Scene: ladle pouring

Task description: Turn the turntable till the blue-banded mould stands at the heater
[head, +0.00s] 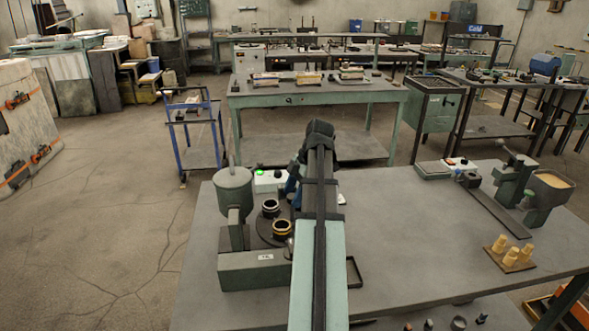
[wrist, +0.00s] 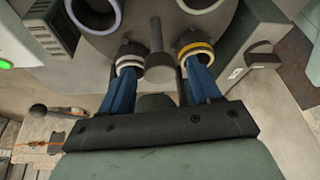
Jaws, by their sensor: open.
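The dark turntable (head: 262,229) sits on the bench, partly hidden by my arm. In the head view a pale-rimmed mould (head: 270,207) and a gold-rimmed mould (head: 281,228) stand on it. In the wrist view a pale blue-violet ring (wrist: 70,17), perhaps the blue-banded mould, is cut by the top edge. A cream ring (wrist: 200,5) is at the top right. My gripper (wrist: 164,75) is open, its blue fingers either side of a grey knobbed peg (wrist: 158,67). White-banded (wrist: 128,67) and yellow-banded (wrist: 195,48) parts show at the fingertips. I cannot tell which fixture is the heater.
A grey vessel on a post (head: 234,192) stands left of the turntable. A labelled block (head: 248,272) is in front. A white box with a green light (head: 268,182) is behind. Yellow pieces on a board (head: 510,255) lie right; the bench between is mostly clear.

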